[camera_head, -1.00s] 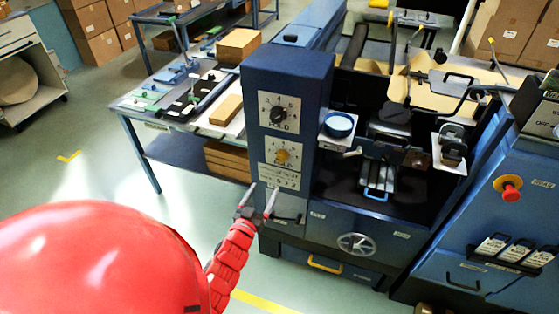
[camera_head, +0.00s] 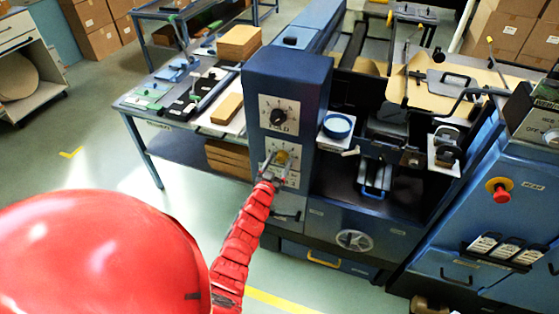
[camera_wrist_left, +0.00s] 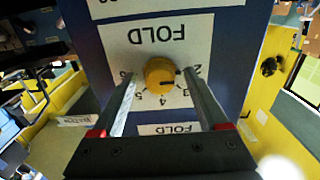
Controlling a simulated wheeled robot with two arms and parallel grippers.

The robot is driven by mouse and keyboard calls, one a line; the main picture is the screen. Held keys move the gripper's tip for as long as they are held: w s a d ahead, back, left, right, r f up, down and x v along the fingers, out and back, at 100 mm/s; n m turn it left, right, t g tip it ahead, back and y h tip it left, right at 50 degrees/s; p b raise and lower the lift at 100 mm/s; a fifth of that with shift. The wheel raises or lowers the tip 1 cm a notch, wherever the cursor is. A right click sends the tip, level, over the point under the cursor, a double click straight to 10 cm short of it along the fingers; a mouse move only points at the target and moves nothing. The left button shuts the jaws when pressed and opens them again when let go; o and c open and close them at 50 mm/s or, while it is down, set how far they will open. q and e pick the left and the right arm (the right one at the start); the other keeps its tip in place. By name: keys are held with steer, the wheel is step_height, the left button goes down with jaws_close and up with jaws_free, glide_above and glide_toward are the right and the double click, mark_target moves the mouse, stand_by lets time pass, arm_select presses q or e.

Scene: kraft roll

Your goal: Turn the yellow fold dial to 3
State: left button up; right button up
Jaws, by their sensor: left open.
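The yellow fold dial (camera_head: 282,156) sits on a white plate on the front of the blue column, below a black dial (camera_head: 278,116). In the left wrist view the yellow dial (camera_wrist_left: 159,73) shows upside down with its FOLD label and numbers. A dark mark on its lower right side points roughly toward 2 and 3; the exact setting is hard to tell. My left gripper (camera_head: 275,162) is in front of the plate. It is open in the wrist view (camera_wrist_left: 160,80), one finger on each side of the dial, with visible gaps. My right gripper is not in view.
The blue column (camera_head: 290,75) belongs to a machine with a handwheel (camera_head: 355,240) low in front. A blue ring (camera_head: 338,125) lies on a small shelf right of the column. A red emergency button (camera_head: 498,191) is farther right. A worktable with boards stands behind left.

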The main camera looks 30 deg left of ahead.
arm_select(q)
steer(key=shift+w, duration=0.1)
steer(key=shift+r, duration=0.1)
jaws_close()
stand_by(0.3)
steer(key=shift+m+b, duration=0.7)
steer(key=shift+b, duration=0.4)
steer(key=m+b, duration=0.4)
steer(key=shift+b, duration=0.35)
steer(key=shift+m+b, duration=0.9)
steer(key=shift+m, duration=0.1)
steer(key=shift+r+m+b, duration=0.15)
steer(key=shift+m+b, duration=0.35)
steer(key=shift+m, duration=0.3)
steer(key=shift+r, duration=0.1)
